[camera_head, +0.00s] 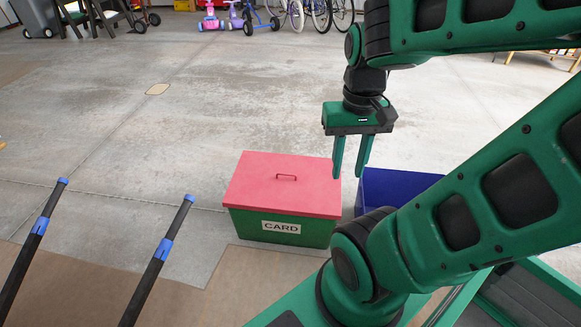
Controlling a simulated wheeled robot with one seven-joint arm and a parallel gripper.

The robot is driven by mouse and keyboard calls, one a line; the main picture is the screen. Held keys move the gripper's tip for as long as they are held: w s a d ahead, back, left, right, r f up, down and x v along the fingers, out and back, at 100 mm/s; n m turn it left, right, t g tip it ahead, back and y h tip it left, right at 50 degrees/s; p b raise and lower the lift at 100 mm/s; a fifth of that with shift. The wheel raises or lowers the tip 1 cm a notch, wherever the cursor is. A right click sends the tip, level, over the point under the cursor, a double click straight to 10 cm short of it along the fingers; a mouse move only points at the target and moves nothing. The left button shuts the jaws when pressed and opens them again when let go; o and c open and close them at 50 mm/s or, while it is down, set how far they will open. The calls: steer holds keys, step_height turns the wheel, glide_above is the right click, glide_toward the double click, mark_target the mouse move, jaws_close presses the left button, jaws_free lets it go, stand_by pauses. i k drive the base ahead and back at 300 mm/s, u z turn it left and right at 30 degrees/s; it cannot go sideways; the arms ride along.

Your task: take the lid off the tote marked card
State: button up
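The tote marked CARD (289,237) is a green box on the concrete floor, with a white label on its front. A flat red lid (260,193) covers it. The lid has a small dark-outlined handle (286,177) on its top. My gripper (350,176) points downward with its two green fingers apart and nothing between them. In the picture it overlaps the right back part of the lid, to the right of the handle. It appears to be above the lid, but its exact height is unclear.
A blue bin (385,187) stands right of the tote, partly hidden by my arm. Two black poles with blue bands (162,250) are at lower left. Bicycles and toy scooters (212,18) stand at the back. The floor behind and left of the tote is clear.

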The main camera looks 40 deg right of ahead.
mark_target(275, 183)
steer(key=z, duration=0.5)
steer(key=i, duration=1)
steer(key=z, duration=1)
steer(key=i, duration=0.3)
steer(key=z, duration=0.1)
